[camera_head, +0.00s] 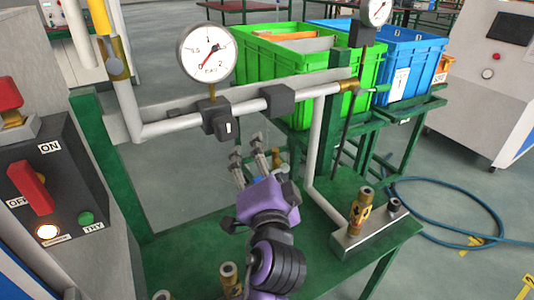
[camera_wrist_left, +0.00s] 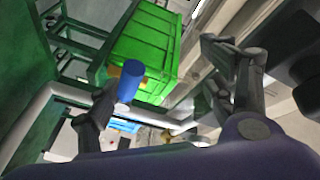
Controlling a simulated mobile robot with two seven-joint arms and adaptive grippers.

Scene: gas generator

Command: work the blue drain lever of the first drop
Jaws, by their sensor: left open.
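The blue drain lever (camera_wrist_left: 130,80) shows in the left wrist view as a short blue cylinder, with a brass-coloured part beside it. My left gripper (camera_head: 247,156) is open, reaching up from the bottom middle below the horizontal grey pipe. In the left wrist view its fingers (camera_wrist_left: 163,72) are spread wide, and the blue lever appears between them, close to the left finger. I cannot tell whether they touch. My right gripper is in neither view.
A pressure gauge (camera_head: 207,53) stands on the grey pipe (camera_head: 180,118) above my gripper. A control box (camera_head: 48,175) with a red switch is at left.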

